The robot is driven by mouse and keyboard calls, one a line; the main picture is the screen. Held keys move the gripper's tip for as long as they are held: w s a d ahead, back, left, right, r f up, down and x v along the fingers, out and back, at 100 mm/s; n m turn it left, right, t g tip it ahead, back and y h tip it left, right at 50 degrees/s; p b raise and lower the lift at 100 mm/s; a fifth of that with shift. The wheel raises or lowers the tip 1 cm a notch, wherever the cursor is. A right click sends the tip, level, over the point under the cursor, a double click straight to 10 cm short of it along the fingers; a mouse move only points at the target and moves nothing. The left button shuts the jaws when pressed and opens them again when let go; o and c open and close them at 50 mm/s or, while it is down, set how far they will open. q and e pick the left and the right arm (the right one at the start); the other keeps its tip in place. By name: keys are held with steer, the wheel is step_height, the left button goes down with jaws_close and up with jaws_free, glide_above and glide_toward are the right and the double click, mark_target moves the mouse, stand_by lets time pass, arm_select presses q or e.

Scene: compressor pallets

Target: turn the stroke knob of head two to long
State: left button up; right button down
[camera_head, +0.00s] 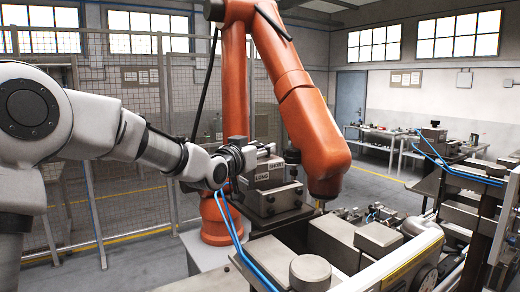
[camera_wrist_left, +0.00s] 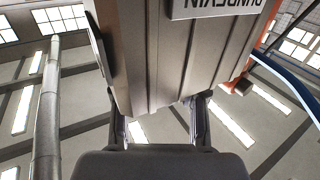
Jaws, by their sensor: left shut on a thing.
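My left gripper (camera_head: 264,150) reaches in from the left and is at the top of this head, at the lettered plate. It is shut on a small part there, which I take for the stroke knob; the fingers hide it, so its setting cannot be read. In the left wrist view, the two fingers (camera_wrist_left: 157,112) stand either side of the lower end of a grey ribbed body (camera_wrist_left: 165,60) with an upside-down nameplate. My right gripper is not in view.
An orange robot arm (camera_head: 309,110) hangs close behind and right of the head. Blue hoses (camera_head: 231,222) run down beside it. Grey blocks (camera_head: 335,240) fill the front right. A similar unit (camera_head: 433,134) stands farther right. A mesh fence (camera_head: 140,150) is behind my left arm.

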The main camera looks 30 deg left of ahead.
arm_select(q)
steer(key=shift+f+h, duration=0.1)
steer(key=shift+h, duration=0.2)
steer(key=m+h+p, duration=0.1)
steer(key=h+p, duration=0.1)
steer(key=shift+r+m+p, duration=0.2)
steer(key=shift+m+p, duration=0.15)
steer(key=shift+m, duration=0.05)
steer(key=m+g+h+p, duration=0.1)
steer(key=m+h+p, duration=0.1)
steer(key=h, duration=0.1)
steer(key=shift+a+f+h, duration=0.1)
steer(key=shift+h, duration=0.3)
steer(key=m+g+h, duration=0.1)
steer(key=m+h, duration=0.1)
steer(key=shift+f+g+h, duration=0.15)
steer(key=shift+g+h, duration=0.15)
steer(key=shift+g, duration=0.1)
steer(key=m+g+h, duration=0.3)
steer(key=h, duration=0.1)
steer(key=shift+m+g, duration=0.3)
steer(key=shift+m, duration=0.1)
steer(key=shift+m+g+h, duration=1.7)
steer(key=shift+m+g, duration=0.3)
steer(key=shift+g, duration=1)
steer(key=o, duration=1.2)
steer(key=shift+c, duration=0.2)
